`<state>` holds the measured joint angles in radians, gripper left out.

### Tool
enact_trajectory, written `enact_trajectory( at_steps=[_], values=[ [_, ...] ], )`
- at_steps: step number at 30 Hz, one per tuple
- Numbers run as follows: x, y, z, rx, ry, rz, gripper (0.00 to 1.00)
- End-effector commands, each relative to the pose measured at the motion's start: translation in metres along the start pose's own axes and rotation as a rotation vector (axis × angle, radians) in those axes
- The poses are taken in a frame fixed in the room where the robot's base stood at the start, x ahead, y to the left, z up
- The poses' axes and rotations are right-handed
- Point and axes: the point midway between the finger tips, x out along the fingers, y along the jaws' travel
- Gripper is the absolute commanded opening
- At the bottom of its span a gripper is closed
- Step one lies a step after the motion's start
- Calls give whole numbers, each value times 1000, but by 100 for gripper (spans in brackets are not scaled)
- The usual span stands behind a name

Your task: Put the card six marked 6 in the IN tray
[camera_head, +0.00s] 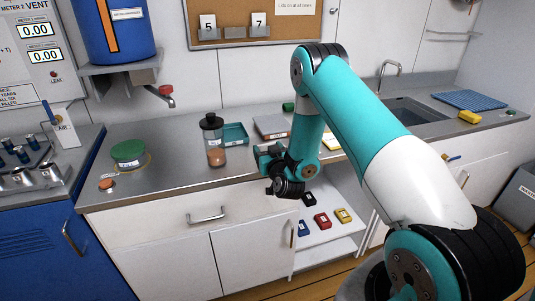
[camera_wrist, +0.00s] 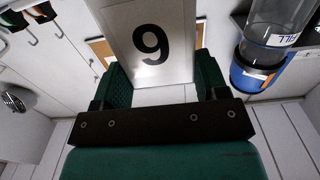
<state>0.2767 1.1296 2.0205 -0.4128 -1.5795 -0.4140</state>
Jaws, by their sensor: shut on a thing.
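A white card with a black numeral (camera_wrist: 178,28) stands between the green finger pads of my gripper (camera_wrist: 163,82) in the wrist view. My gripper is shut on the card. In the head view my gripper (camera_head: 268,158) is over the counter's front edge; the card cannot be made out there. A teal tray (camera_head: 236,133) lies on the counter behind and left of my gripper; I cannot read an IN label on it.
A dark-lidded jar (camera_head: 215,146) stands just left of the teal tray. A grey scale-like box (camera_head: 270,127) is to its right. Cards 5 (camera_head: 208,27) and 7 (camera_head: 258,25) are on the wall board. A green-lidded container (camera_head: 128,153) is left; the counter between it and the jar is clear.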

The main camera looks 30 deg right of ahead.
Motion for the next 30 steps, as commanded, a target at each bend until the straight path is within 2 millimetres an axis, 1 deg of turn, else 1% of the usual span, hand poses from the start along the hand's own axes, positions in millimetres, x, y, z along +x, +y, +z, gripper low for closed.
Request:
enact_trajectory(
  at_steps=[1,8,12,13,14,15,16,23,26,29,30],
  values=[
    [0,0,3,1,1,-1,35],
    [0,0,4,1,1,0,35],
    [0,0,8,1,1,0,35],
    [0,0,7,1,1,0,72],
    [0,0,7,1,1,0,78],
    [0,0,7,1,1,0,88],
    [0,0,7,1,1,0,93],
    [0,0,6,1,1,0,93],
    [0,0,2,1,1,0,93],
    [-9,0,7,-1,-2,0,93],
    [-15,0,7,-1,-2,0,93]
  ],
)
